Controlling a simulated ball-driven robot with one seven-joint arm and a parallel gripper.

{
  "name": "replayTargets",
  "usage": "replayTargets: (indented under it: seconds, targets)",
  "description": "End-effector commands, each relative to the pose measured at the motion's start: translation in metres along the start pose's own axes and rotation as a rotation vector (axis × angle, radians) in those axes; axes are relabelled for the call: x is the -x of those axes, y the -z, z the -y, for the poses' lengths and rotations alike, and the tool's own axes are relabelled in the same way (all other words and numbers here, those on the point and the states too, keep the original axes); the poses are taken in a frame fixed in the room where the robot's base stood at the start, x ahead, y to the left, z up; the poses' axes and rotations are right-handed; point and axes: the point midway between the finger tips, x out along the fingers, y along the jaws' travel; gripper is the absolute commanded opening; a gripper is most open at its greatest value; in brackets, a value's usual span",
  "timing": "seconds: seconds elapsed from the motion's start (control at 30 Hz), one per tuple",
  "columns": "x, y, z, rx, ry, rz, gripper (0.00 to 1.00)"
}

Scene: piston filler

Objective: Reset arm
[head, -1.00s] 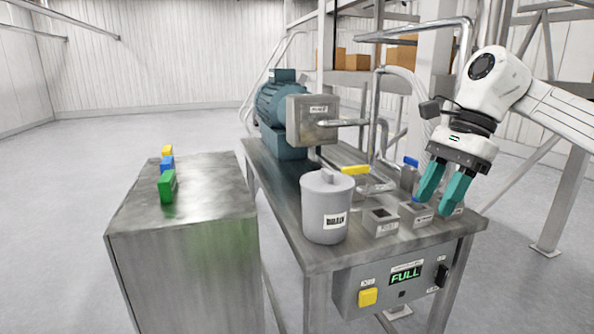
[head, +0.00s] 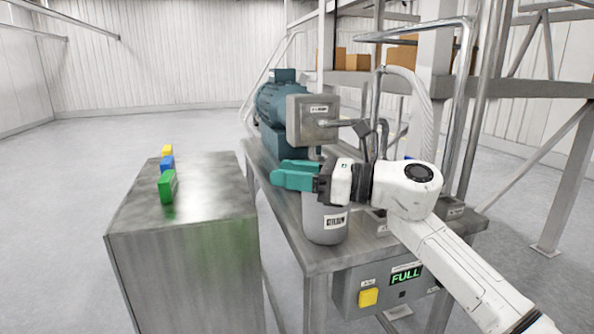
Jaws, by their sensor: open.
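My white arm reaches in from the lower right in the head view. My gripper (head: 276,176) has teal fingers that point left, and it is open with nothing seen between the fingers. It is in front of the grey labelled canister (head: 325,222) and covers the canister's top. I cannot tell whether it touches the canister. The canister stands upright on the metal machine table (head: 268,185). The arm hides much of the small fittings at the table's right side.
A teal motor (head: 275,105) and grey box (head: 312,120) stand behind. The front panel has a yellow button (head: 368,297) and a display reading FULL (head: 405,276).

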Motion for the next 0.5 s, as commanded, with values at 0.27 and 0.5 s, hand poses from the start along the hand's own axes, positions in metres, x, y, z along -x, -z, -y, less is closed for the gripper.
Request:
replayTargets:
  seconds: [0.27,0.5]
  targets:
    - [0.039,-0.008,0.030,-0.635,0.295,0.610,0.43]
    - [0.131,0.084,0.054,-1.261,0.574,1.047,0.43]
